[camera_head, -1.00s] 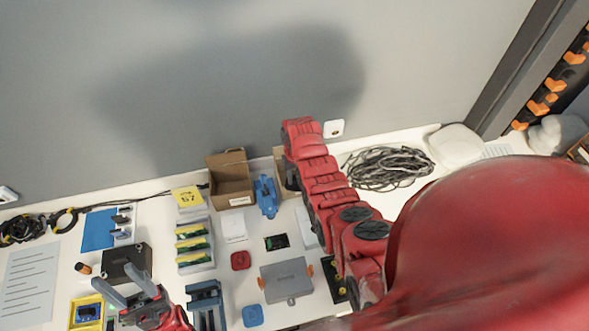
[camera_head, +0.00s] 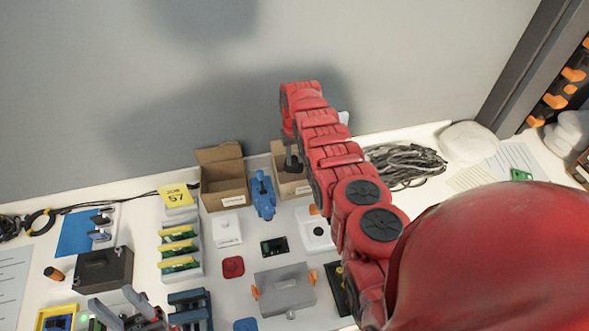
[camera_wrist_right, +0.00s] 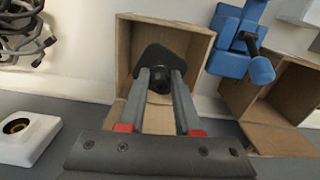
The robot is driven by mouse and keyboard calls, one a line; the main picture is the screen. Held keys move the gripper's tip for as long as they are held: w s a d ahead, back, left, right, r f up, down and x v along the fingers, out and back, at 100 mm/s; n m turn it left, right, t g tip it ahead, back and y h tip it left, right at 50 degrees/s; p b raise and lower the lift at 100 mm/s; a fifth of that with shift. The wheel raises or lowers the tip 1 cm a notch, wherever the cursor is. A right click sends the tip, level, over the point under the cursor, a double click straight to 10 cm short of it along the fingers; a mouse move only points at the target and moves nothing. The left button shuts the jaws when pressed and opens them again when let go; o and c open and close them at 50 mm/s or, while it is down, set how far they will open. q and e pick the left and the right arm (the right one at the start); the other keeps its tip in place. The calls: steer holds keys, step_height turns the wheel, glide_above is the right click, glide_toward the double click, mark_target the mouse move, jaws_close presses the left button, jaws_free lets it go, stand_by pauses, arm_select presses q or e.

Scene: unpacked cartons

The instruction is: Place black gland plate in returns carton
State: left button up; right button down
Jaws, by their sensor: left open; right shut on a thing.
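The black gland plate (camera_wrist_right: 158,62) is held between the fingers of my right gripper (camera_wrist_right: 161,78) in the right wrist view. It hangs over the open mouth of a cardboard carton (camera_wrist_right: 203,42), apparently clear of its floor. In the head view this is the right-hand carton (camera_head: 297,189), partly hidden by my right arm, with the dark plate (camera_head: 292,164) at its opening. A second open carton (camera_head: 223,184) stands to its left. The carton labels are too small to read. My left gripper (camera_head: 113,299) is open and empty at the bottom left.
A blue vise-like tool (camera_head: 263,194) stands between the two cartons. A white device with a round dark centre (camera_head: 315,230) lies in front of the right carton. A coil of cable (camera_head: 405,165) lies to the right. The grey wall is close behind the cartons.

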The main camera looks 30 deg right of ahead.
mark_target(295, 166)
step_height(295, 166, down, 4)
steer(key=b, duration=0.4)
steer(key=shift+w, duration=0.15)
steer(key=shift+d+r, duration=0.1)
steer(key=shift+r, duration=0.1)
steer(key=shift+f+b, duration=0.55)
steer(key=c, duration=0.6)
jaws_free()
